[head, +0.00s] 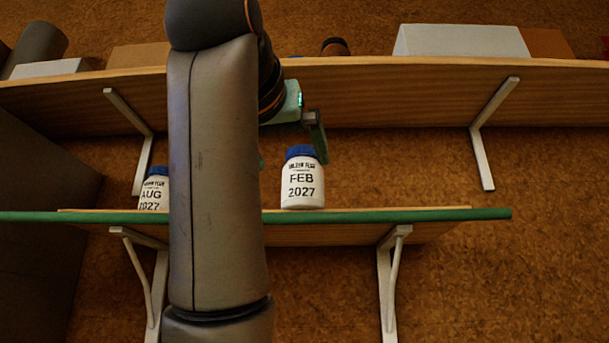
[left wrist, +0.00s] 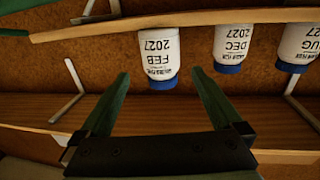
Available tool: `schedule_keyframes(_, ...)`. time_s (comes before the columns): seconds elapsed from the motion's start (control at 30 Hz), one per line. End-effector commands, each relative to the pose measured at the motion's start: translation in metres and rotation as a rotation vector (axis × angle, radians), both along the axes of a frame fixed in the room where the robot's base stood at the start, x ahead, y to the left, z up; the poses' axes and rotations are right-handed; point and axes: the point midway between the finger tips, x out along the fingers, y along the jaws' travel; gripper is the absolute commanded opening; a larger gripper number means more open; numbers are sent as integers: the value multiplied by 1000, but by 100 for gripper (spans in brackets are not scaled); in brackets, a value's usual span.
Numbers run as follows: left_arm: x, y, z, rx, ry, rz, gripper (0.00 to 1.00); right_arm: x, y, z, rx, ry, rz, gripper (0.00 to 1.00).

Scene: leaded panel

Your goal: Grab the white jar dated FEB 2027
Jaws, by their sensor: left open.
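The white jar dated FEB 2027 (head: 302,187) stands upright on the green-edged shelf, with a blue lid. It also shows upside down in the left wrist view (left wrist: 158,52). My left gripper (left wrist: 160,74) is open and empty. In the left wrist view its fingertips lie on either side of the jar's lid end, with a gap on both sides. In the head view one finger shows at the jar's upper right; my arm hides most of the other. I cannot tell how deep the jar sits between the fingers. My right gripper is not in view.
A DEC 2027 jar (left wrist: 232,43) stands beside it, hidden by my arm in the head view. An AUG 2027 jar (head: 153,192) stands farther left. The shelf (head: 420,214) is clear right of the FEB jar. An upper shelf (head: 400,95) holds boxes, including a white one (head: 460,41).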

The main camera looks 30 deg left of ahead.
Motion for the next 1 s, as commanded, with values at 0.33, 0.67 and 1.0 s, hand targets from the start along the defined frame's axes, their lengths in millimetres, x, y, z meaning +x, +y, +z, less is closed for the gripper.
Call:
schedule_keyframes(0.33,34,15,2,-1,-3,3,100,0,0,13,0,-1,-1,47)
schedule_keyframes(0.67,74,32,2,-1,-3,3,100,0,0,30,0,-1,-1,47)
schedule_keyframes(1.0,77,32,0,0,-4,3,92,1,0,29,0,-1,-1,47)
